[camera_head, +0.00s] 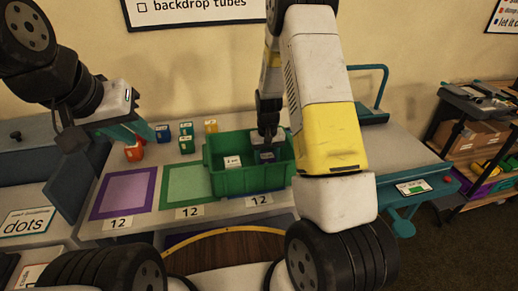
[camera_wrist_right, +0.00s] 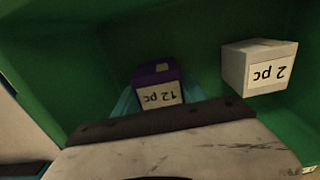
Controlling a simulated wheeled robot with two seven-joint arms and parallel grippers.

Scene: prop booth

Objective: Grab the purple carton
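The purple carton (camera_wrist_right: 160,84), labelled "12 pc", is inside the green crate (camera_head: 228,182). My right gripper (camera_wrist_right: 158,95) reaches down into the crate, with a teal finger on each side of this carton. I see no clear gap between fingers and carton, but cannot tell whether they press on it. In the head view the right arm partly hides this spot, and a dark carton shows below the gripper.
A white carton (camera_wrist_right: 260,66), labelled "2 pc", stands in the crate beside the purple one. A purple-bordered square (camera_head: 124,194) and a green-bordered square (camera_head: 186,184) lie empty on the table.

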